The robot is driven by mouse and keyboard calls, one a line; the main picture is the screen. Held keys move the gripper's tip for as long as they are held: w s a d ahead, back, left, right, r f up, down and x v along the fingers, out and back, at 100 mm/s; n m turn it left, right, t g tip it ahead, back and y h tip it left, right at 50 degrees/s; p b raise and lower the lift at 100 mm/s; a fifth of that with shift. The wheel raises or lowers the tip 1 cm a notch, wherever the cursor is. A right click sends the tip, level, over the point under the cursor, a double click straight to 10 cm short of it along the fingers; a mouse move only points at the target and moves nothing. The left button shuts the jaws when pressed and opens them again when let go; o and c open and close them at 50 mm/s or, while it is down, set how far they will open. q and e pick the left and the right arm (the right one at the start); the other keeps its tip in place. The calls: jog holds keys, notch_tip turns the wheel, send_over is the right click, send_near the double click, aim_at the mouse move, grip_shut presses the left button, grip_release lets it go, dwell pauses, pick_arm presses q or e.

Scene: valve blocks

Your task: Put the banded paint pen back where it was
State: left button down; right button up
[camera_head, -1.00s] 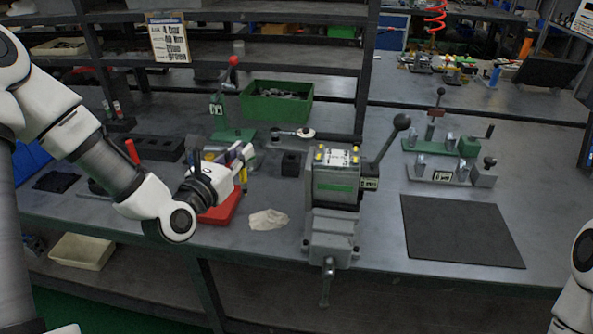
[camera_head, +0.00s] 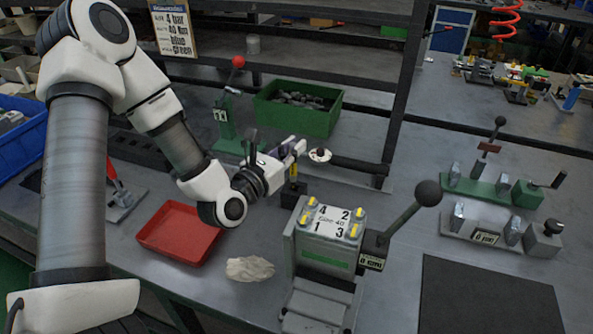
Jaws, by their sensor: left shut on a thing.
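The paint pen (camera_head: 293,171) shows as a short upright piece with yellow and dark parts just under the fingers of my left gripper (camera_head: 294,152). My left gripper is shut on it, and the fingers hide its upper part. A small black block (camera_head: 285,198) stands on the bench directly below the pen. The pen's lower end overlaps the block in the picture; I cannot tell whether it is in the block or above it. My right gripper is out of view.
A red tray (camera_head: 180,232) and a crumpled cloth (camera_head: 250,268) lie near the front. The valve block (camera_head: 330,232) in its vise, with a ball-ended lever (camera_head: 428,193), stands right of the pen. A green bin (camera_head: 320,122) and a torque wrench (camera_head: 350,163) are behind.

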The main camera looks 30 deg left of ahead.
aim_at(291, 167)
pick_arm(q)
jog(key=f, duration=0.5)
jog(key=shift+w, duration=0.4)
jog(key=shift+s+r, duration=0.1)
jog(key=shift+s, duration=0.05)
jog(key=shift+b, duration=0.35)
jog(key=c, duration=1.2)
grip_release()
jog(key=shift+f, duration=0.2)
jog(key=shift+r, duration=0.1)
